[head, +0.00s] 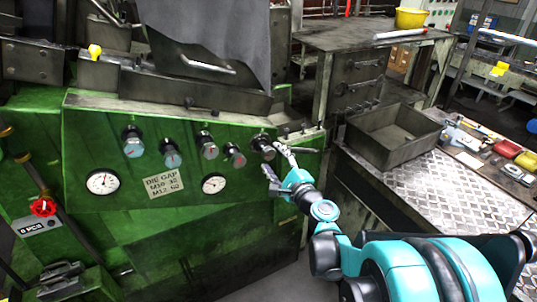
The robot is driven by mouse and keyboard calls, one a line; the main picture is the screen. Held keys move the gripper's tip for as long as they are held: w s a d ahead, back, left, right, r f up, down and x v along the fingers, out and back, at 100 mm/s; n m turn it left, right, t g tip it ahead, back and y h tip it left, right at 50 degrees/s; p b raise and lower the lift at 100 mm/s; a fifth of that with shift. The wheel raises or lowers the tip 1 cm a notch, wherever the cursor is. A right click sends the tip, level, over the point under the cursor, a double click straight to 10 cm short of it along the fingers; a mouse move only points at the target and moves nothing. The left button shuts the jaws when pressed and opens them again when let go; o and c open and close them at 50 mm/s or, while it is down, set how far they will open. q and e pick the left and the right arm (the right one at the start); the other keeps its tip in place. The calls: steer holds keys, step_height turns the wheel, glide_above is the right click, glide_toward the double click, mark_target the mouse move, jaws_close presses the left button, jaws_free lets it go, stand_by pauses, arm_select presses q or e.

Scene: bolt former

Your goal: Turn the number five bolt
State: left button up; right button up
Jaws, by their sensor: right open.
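A row of several round knob-like bolts with metal collars runs across the green machine panel (95,150). The rightmost one, which I take as the number five bolt (261,143), sits near the panel's right edge. I cannot read a number on it. My right gripper (271,158) is open, its fingers spread just below and right of this bolt. The upper fingertip is close to the bolt; I cannot tell whether it touches. Nothing is between the fingers. My left gripper is not in view.
Neighbouring bolts (234,155) sit just left of the gripper. Two dials and a die gap label (164,186) are below the row. A metal bin (392,158) stands on the bench at right, with tools beyond.

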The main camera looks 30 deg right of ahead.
mark_target(271, 155)
steer(key=shift+w, duration=1.8)
steer(key=c, duration=1.2)
steer(key=shift+o, duration=0.2)
steer(key=shift+n, duration=2.8)
steer(key=o, duration=1.2)
steer(key=shift+c, duration=0.2)
steer(key=shift+s, duration=0.1)
